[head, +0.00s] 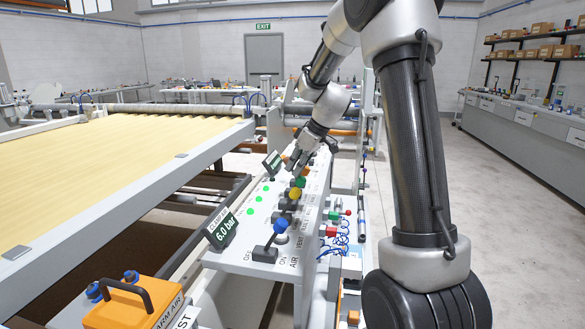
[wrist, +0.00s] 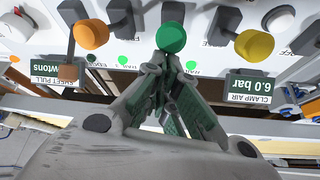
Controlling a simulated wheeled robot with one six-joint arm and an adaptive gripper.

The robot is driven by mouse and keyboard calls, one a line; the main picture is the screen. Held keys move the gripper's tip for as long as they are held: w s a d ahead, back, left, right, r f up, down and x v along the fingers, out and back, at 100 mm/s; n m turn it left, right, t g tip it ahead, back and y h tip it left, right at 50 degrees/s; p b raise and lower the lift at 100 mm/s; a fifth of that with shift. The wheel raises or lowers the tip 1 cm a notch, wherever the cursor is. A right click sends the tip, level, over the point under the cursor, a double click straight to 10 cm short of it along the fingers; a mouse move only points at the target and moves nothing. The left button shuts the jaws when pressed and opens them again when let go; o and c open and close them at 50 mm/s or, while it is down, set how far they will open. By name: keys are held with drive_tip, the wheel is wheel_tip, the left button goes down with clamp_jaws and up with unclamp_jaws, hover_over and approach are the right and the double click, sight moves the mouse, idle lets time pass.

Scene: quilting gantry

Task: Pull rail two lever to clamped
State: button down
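A sloped white control panel (head: 238,258) carries a row of levers with coloured knobs. The green-knobbed lever (head: 300,182) is just beyond my gripper's fingertips (head: 294,163). In the wrist view, the green knob (wrist: 171,37) lies straight ahead of the fingertips (wrist: 164,66), between an orange knob (wrist: 91,34) and a yellow knob (wrist: 255,45). My gripper is open, with a narrow gap between the fingers and nothing held. Whether a fingertip touches the green knob is unclear. I cannot read which lever is marked rail two.
A blue-knobbed lever (head: 281,226) and a "CLAMP AIR 6.0 bar" display (head: 222,230) are at the panel's near end. An orange handled box (head: 134,301) sits closest. The quilting bed (head: 110,160) fills the left. The floor right of my arm is clear.

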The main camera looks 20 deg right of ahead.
drive_tip(key=shift+s+d+f, duration=0.25)
drive_tip(key=shift+s+d, duration=0.05)
drive_tip(key=shift+d, duration=0.05)
drive_tip(key=v, duration=1.2)
drive_tip(key=shift+w+a+r, duration=0.2)
drive_tip(key=shift+a, duration=0.05)
drive_tip(key=s+a+f+m+h, duration=0.1)
drive_tip(key=s+m, duration=0.3)
drive_tip(key=s, duration=1.1)
drive_tip(key=s+a+f+m+h, duration=0.2)
drive_tip(key=s+m, duration=0.1)
drive_tip(key=s, duration=1.2)
drive_tip(key=shift+s+a+m+h, duration=0.2)
drive_tip(key=shift+s+m+h, duration=0.15)
drive_tip(key=shift+m+h, duration=0.05)
